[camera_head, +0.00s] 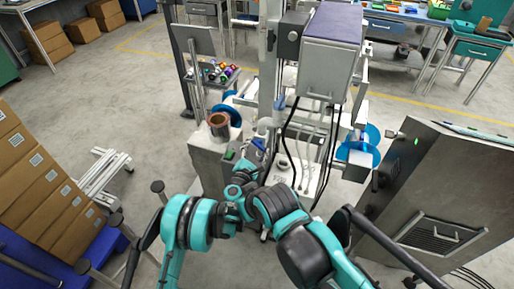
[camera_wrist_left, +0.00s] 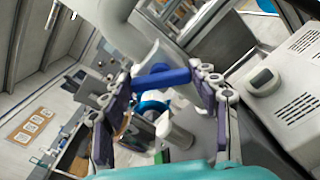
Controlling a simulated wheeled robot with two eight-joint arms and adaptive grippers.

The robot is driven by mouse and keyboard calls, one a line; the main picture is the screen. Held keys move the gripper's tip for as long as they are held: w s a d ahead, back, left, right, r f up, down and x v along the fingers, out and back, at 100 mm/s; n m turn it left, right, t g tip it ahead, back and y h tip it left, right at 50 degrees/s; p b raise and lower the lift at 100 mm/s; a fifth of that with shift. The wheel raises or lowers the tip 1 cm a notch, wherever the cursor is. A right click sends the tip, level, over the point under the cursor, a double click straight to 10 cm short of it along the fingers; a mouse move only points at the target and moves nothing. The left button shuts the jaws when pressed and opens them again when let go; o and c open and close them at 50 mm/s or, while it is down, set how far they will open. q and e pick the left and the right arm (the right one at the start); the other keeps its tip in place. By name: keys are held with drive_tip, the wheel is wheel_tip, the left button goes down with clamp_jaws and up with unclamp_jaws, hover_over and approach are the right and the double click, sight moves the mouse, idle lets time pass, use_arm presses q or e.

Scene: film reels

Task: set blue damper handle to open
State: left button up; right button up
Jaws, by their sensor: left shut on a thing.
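The blue damper handle (camera_wrist_left: 160,78) is a short blue bar in the left wrist view. It lies between the two dark-padded fingers of my left gripper (camera_wrist_left: 166,84), which is shut on it. In the head view the handle (camera_head: 258,144) shows as a small blue piece at the machine's front, right at the fingertips of my left gripper (camera_head: 250,154). The fingers are small there and partly hidden by my teal wrist. A pale curved pipe or bracket stands just behind the handle in the wrist view. My right gripper cannot be made out.
A grey pedestal (camera_head: 208,160) with a copper-coloured reel or pot (camera_head: 219,121) stands just left of the handle. Blue reels (camera_head: 358,150) sit at the machine's right. A metal cabinet (camera_head: 440,190) stands at the right, and stacked cardboard boxes (camera_head: 45,185) at the left.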

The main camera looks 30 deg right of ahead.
use_arm(q)
drive_tip(key=m, duration=0.5)
drive_tip(key=shift+f, duration=0.1)
drive_tip(key=m, duration=0.5)
drive_tip(key=shift+s, duration=0.1)
drive_tip(key=shift+m, duration=0.3)
drive_tip(key=o, duration=1.2)
drive_tip(key=shift+d+f, duration=0.1)
drive_tip(key=shift+c, duration=0.2)
drive_tip(key=v, duration=0.7)
drive_tip(key=shift+a, duration=0.2)
drive_tip(key=shift+s, duration=0.15)
